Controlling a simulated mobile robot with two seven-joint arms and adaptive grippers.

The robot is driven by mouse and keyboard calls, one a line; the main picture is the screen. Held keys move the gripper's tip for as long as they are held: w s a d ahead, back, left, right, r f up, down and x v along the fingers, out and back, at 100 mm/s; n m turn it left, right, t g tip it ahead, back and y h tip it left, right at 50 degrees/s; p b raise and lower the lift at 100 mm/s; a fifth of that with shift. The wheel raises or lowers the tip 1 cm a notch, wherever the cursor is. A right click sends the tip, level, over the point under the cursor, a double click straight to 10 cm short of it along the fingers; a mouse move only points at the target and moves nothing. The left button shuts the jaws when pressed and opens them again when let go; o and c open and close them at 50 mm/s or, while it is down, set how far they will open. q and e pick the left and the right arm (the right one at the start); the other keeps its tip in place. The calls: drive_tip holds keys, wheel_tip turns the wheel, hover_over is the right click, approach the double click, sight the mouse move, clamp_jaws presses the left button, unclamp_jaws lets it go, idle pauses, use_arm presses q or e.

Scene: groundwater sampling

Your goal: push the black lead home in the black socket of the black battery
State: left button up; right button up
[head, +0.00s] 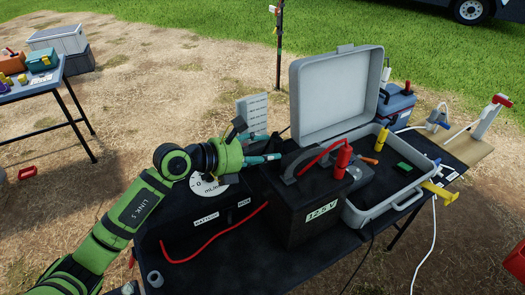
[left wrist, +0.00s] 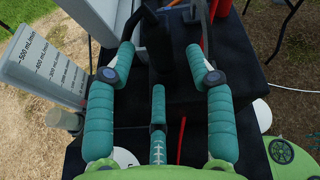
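The black battery (head: 321,212), labelled 12.5 V, stands on the dark table with a black carry handle on top. A dark upright shape that looks like the black lead's plug (left wrist: 157,40) rises between my left gripper's spread fingers in the left wrist view. My left gripper (head: 276,157) is at the battery's left top edge. Its teal fingers (left wrist: 158,60) are open, with gaps on both sides of the dark shape. The black socket is hidden, so I cannot tell how deep the plug sits. My right gripper is out of view.
A red plug (head: 343,157) with a red lead stands on the battery's right side. An open grey case (head: 385,215) lies right of it. A graduated jug (head: 254,113) stands behind my gripper; a white dial (head: 206,186) is below it. A loose red lead (head: 215,236) lies at front left.

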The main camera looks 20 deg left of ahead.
use_arm(q)
drive_tip(key=v, duration=1.2)
drive_tip(key=shift+a, duration=0.1)
idle(0.4)
